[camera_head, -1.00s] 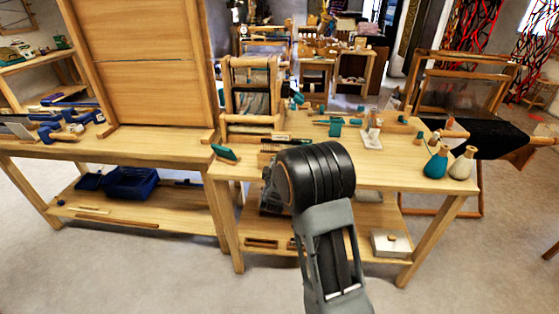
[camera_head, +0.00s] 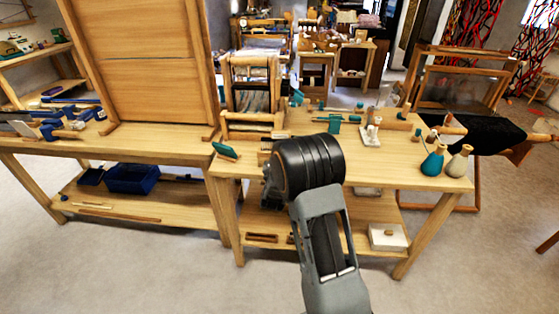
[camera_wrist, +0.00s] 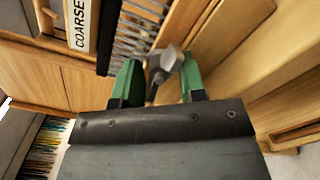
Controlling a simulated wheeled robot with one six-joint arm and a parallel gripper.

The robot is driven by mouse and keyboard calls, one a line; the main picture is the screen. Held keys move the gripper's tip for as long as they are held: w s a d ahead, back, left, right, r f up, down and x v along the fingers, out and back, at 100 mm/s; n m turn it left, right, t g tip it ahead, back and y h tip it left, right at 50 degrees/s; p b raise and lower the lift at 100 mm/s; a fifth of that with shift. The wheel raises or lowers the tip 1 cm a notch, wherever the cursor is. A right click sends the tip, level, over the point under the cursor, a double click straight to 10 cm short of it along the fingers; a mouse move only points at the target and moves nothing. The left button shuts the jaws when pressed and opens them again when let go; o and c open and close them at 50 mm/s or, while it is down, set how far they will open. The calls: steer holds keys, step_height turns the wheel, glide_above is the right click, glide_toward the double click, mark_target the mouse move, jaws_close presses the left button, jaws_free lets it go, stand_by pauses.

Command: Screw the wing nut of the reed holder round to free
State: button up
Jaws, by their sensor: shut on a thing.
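In the wrist view a metal wing nut (camera_wrist: 163,62), grey and slightly blurred, sits between the two green fingers of my gripper (camera_wrist: 160,80). The gripper is shut on it. The wing nut is at the wooden reed holder (camera_wrist: 190,18), next to a row of metal reed teeth (camera_wrist: 140,28). In the head view my dark wrist hides the gripper, the wing nut and most of the holder at the front edge of the right workbench.
A label reading COARSE (camera_wrist: 80,22) lies left of the reed in the wrist view.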

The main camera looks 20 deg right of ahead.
steer(key=shift+o, duration=0.2)
stand_by(0.4)
steer(key=o, duration=0.6)
steer(key=v, duration=1.3)
steer(key=shift+s+a, duration=0.2)
steer(key=shift+s, duration=0.15)
